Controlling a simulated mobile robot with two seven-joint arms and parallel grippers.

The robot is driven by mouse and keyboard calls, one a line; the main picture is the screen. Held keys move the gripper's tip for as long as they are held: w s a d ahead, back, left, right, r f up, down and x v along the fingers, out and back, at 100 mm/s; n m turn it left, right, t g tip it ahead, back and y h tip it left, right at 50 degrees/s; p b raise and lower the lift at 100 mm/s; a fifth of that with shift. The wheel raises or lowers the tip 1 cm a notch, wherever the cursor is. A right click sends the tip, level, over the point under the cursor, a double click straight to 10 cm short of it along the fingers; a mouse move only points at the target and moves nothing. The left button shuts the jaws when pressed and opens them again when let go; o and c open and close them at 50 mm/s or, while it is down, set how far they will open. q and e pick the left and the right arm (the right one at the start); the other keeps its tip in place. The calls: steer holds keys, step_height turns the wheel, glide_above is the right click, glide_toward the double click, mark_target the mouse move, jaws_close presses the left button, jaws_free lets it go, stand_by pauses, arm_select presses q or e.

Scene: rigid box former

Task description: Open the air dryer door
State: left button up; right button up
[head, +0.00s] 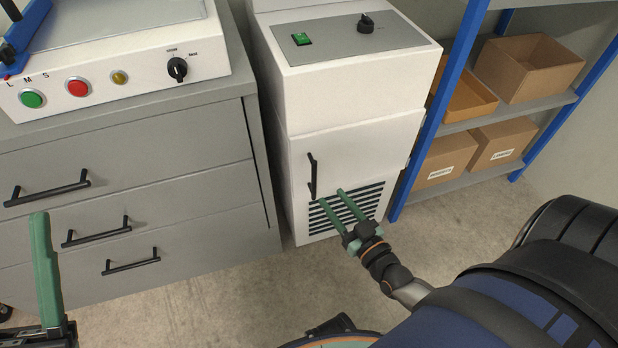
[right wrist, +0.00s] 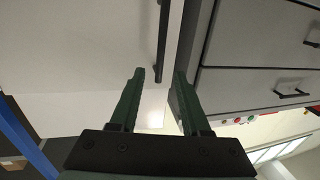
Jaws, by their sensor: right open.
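The air dryer (head: 350,95) is a white upright cabinet in the middle of the head view. Its door (head: 365,155) looks shut and carries a vertical black bar handle (head: 312,177) on its left side. My right gripper (head: 331,196) is open and empty in front of the dryer's lower front, near the handle's bottom end. In the right wrist view, the handle (right wrist: 162,40) lies ahead of the space between the two green fingertips (right wrist: 159,73), not visibly gripped. My left gripper (head: 45,270) is at the lower left edge, with one green finger clearly seen.
A grey drawer cabinet (head: 120,165) with black handles stands left of the dryer and carries a white machine with buttons (head: 125,80). A blue-framed shelf (head: 440,105) with cardboard boxes (head: 528,68) stands to the right. The floor (head: 225,295) in front is clear. A louvred vent (head: 365,205) is below the door.

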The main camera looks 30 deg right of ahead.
steer(key=b, duration=0.2)
glide_above(314, 194)
steer(key=shift+w+d, duration=0.15)
steer(key=shift+w, duration=0.2)
steer(key=shift+c, duration=0.2)
jaws_close()
stand_by(0.9)
